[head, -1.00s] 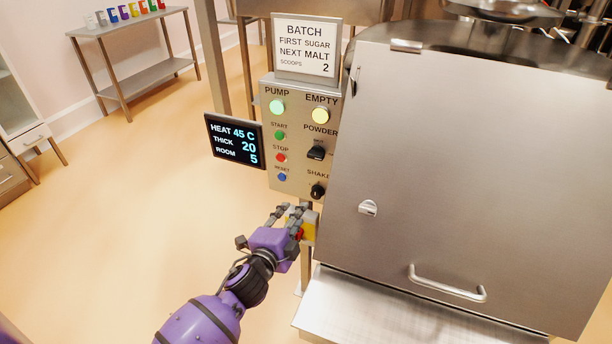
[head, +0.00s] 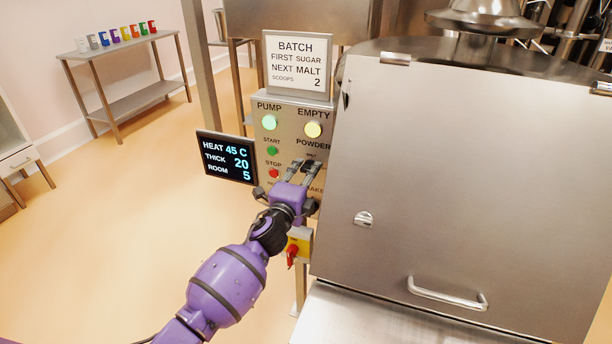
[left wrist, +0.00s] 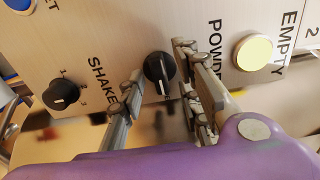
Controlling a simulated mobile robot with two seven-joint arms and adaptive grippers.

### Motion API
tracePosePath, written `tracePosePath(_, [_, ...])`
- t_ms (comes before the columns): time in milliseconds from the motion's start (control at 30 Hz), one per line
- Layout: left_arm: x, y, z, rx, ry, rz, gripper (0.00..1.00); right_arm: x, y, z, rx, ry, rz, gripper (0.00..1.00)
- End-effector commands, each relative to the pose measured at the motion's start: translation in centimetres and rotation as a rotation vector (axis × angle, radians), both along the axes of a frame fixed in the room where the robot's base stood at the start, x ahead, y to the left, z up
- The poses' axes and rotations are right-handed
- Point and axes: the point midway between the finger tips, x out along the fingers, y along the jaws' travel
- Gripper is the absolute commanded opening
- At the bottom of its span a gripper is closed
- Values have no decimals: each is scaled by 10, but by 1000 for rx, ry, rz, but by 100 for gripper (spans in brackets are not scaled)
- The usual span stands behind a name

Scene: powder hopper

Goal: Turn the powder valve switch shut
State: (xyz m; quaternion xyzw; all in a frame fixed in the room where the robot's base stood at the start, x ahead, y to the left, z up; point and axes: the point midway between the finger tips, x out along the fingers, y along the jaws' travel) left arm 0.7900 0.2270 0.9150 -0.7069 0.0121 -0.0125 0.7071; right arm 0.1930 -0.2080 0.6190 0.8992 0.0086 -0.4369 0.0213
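The powder valve switch is a black rotary knob (left wrist: 160,70) under the POWDER label on the steel control panel (head: 262,121). In the left wrist view its grip ridge and white mark show. My left gripper (head: 303,169) is at the panel in front of the switch and mostly covers it in the head view. In the left wrist view my left gripper (left wrist: 158,66) is open, with one finger on each side of the knob and gaps visible between fingers and knob. My right gripper is not in view.
The shaker knob (left wrist: 61,95) sits beside the switch. The lit EMPTY lamp (head: 313,130) is above it. A red emergency-type switch on a yellow box (head: 305,236) is below. A screen (head: 226,158) sticks out left; the steel hopper (head: 450,180) stands close right.

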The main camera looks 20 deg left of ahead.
Motion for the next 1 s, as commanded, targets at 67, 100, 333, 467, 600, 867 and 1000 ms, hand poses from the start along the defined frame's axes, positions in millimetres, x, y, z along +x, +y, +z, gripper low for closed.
tracePosePath(67, [1,0,0,0,1,0,31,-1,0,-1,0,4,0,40])
tracePosePath(100, [1,0,0,0,1,0,31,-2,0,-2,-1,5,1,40])
tracePosePath(333, [0,0,0,-1,1,1,16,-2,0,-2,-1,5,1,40])
tracePosePath(467, [0,0,0,-1,1,1,0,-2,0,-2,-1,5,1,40])
tracePosePath(600, [0,0,0,-1,1,1,0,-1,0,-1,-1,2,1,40])
tracePosePath(867, [0,0,0,-42,2,1,0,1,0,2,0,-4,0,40])
tracePosePath(1000, [0,1,0,-109,5,2,0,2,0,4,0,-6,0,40])
